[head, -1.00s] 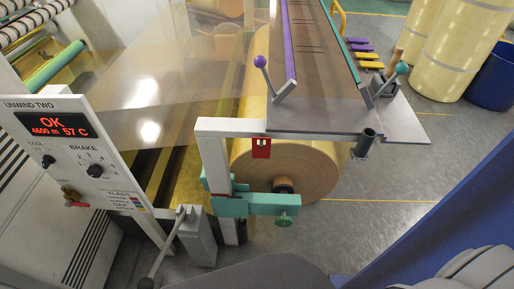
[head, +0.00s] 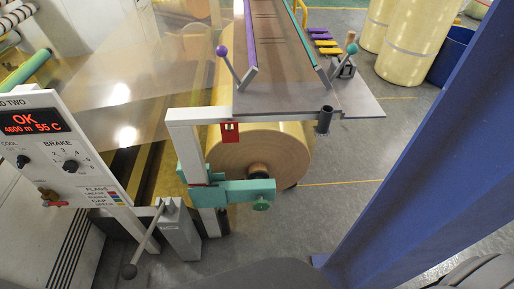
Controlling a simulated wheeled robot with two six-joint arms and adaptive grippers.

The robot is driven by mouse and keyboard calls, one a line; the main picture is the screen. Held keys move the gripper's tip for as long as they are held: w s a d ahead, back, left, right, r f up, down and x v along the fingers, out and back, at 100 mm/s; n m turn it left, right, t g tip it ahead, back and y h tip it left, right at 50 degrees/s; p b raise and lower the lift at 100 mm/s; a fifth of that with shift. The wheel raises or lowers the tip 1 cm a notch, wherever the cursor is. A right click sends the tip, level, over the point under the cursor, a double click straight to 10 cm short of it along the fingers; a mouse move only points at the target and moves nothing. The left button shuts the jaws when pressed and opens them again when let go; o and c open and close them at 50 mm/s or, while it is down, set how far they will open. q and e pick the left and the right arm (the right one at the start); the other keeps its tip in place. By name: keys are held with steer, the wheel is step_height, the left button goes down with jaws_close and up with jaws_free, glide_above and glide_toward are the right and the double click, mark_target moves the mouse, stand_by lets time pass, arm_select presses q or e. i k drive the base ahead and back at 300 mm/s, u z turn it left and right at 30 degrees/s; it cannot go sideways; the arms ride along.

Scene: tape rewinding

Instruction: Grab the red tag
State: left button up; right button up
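A small red tag (head: 230,132) with a slot or marks on its face hangs on the pale grey frame (head: 190,116). It sits just under the left front corner of the table plate, in front of the large tan roll (head: 258,150). Its face is in plain view and nothing covers it. Neither of my grippers shows in the head view, so I cannot see what they hold.
A long-handled lever (head: 145,245) with a dark knob stands in front of the frame. A teal clamp (head: 232,191) sits below the tag. A control panel (head: 55,150) is at left. A large blue beam (head: 440,140) crosses the right side. Grey floor (head: 340,165) is open between.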

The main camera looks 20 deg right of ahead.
mark_target(232, 137)
steer(key=z, duration=0.4)
steer(key=k, duration=1)
steer(key=z, duration=1.05)
steer(key=i, duration=1.05)
steer(key=u, duration=0.35)
